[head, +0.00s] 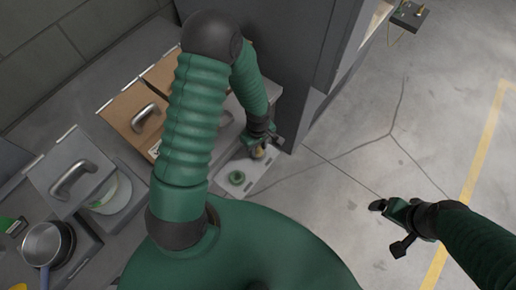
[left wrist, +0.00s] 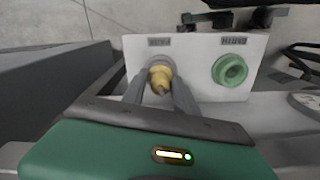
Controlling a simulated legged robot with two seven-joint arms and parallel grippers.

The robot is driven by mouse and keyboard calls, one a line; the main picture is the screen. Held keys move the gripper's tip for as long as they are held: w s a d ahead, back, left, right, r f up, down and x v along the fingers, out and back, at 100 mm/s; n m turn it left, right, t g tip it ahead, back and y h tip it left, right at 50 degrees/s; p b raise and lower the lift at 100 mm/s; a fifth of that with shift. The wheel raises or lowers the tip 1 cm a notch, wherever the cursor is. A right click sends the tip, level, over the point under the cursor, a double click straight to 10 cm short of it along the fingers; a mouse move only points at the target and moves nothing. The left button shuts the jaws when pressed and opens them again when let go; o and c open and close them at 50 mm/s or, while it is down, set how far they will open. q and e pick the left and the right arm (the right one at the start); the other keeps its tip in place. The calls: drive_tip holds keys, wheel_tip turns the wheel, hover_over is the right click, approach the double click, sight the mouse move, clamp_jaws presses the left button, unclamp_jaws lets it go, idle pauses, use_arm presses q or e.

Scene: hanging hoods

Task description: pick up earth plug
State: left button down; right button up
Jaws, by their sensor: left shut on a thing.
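The earth plug appears as a yellow, brass-like piece (left wrist: 160,79) between my left gripper's two grey fingers (left wrist: 160,92) in the left wrist view. My left gripper (head: 260,147) is shut on it, over the white plate (head: 266,172). The plug is in front of a grey round fitting on that plate; I cannot tell whether it is still seated there. A green ring-shaped socket (left wrist: 230,70) is beside it to the right, empty; it also shows in the head view (head: 237,177). My right gripper (head: 391,226) is open and empty above the floor.
A dark grey cabinet (head: 290,50) stands right by my left gripper. Brown (head: 135,112) and grey (head: 70,172) handled lids, a white bucket (head: 115,195) and a pot (head: 45,243) are at left. The floor at right is clear; a small box (head: 408,14) lies far off.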

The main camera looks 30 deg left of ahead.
sight(258, 149)
use_arm(q)
drive_tip(key=shift+r, duration=0.15)
drive_tip(key=shift+r, duration=0.3)
drive_tip(key=r, duration=0.2)
drive_tip(key=shift+s+d+r+p, duration=0.25)
drive_tip(key=shift+s+r+p, duration=0.05)
drive_tip(key=shift+s+r, duration=0.05)
drive_tip(key=s+d+r+p, duration=0.2)
drive_tip(key=s+d+p, duration=0.65)
drive_tip(key=s, duration=0.45)
drive_tip(key=r+p, duration=0.4)
drive_tip(key=shift+a+r, duration=0.25)
drive_tip(key=shift+a, duration=0.05)
